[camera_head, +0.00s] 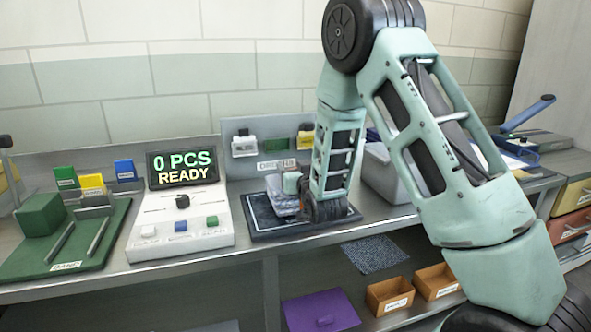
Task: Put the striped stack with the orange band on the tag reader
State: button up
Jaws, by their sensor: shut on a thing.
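My gripper (299,197) is at the middle of the bench, low over a flat black pad (262,224) with a pale outline. It is shut on a small pale grey, layered stack (281,203), which shows at the left of my wrist. The stack's stripes and orange band cannot be made out at this size. The stack is over the pad; whether it touches the pad is unclear. My arm hides the stack's right side and part of the pad. No readable label marks the pad as the tag reader.
A white counter (185,222) reading "0 PCS READY" stands left of the pad. Further left is a green banding board (105,243). A grey bin (385,178) stands right, behind my arm. Below the bench are a purple folder (319,311) and small orange-brown boxes (390,296).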

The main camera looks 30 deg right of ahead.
jog(key=shift+f, duration=0.1)
jog(key=shift+f, duration=0.15)
jog(key=o, duration=1.6)
jog(key=shift+r, duration=0.2)
jog(key=shift+f, duration=0.1)
